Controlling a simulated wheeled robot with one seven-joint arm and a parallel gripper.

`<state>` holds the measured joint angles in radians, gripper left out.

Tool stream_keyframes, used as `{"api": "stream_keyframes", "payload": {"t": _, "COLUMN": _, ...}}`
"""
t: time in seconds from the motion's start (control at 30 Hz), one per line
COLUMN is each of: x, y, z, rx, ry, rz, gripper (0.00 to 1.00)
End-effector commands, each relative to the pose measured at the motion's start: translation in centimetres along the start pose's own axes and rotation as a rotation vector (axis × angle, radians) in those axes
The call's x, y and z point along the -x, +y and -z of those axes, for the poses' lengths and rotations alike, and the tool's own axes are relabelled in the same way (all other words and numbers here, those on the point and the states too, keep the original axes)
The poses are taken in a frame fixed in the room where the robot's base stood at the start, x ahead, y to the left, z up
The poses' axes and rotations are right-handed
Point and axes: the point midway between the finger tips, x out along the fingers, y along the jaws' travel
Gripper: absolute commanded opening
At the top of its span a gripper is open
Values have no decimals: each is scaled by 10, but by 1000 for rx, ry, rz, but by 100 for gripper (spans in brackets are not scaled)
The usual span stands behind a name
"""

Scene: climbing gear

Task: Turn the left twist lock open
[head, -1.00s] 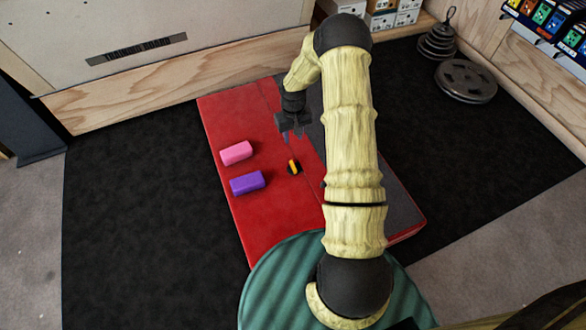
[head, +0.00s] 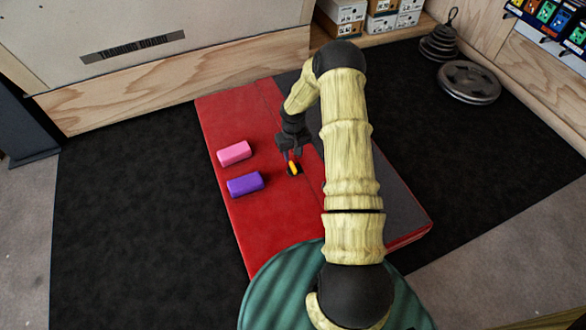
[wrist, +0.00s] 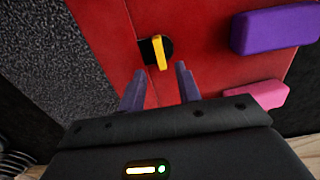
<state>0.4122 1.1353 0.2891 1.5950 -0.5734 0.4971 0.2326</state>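The twist lock is a yellow handle (head: 295,169) on a dark round base, set on the red part of the mat. It also shows in the wrist view (wrist: 159,52), where the handle stands nearly upright in the picture. My gripper (head: 291,158) is just behind the lock in the head view. In the wrist view its two fingers (wrist: 160,85) are spread, with an empty gap between them. The handle lies just beyond the fingertips, roughly in line with the gap. I cannot tell the exact height of the fingertips above it. Only this one lock is visible.
A pink block (head: 234,153) and a purple block (head: 245,184) lie on the red mat (head: 270,232), left of the lock. Weight plates (head: 469,82) lie on the black floor at the back right. A wooden wall base (head: 170,88) runs behind the mat.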

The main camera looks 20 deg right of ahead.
Motion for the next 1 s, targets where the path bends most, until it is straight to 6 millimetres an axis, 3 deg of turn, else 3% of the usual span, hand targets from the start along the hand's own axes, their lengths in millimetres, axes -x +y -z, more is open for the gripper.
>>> {"api": "stream_keyframes", "payload": {"t": 0.1, "x": -27, "y": 0, "z": 0, "rx": 0, "ry": -1, "rz": 1, "gripper": 34}}
{"api": "stream_keyframes", "payload": {"t": 0.33, "x": -60, "y": 0, "z": 0, "rx": 1, "ry": -1, "rz": 1, "gripper": 34}}
{"api": "stream_keyframes", "payload": {"t": 0.77, "x": -68, "y": 0, "z": 0, "rx": 0, "ry": 0, "rz": 0, "gripper": 34}}
{"api": "stream_keyframes", "payload": {"t": 0.93, "x": -68, "y": 0, "z": 0, "rx": 0, "ry": 0, "rz": 0, "gripper": 0}}
{"api": "stream_keyframes", "payload": {"t": 1.0, "x": -68, "y": 0, "z": 0, "rx": 0, "ry": 0, "rz": 0, "gripper": 0}}
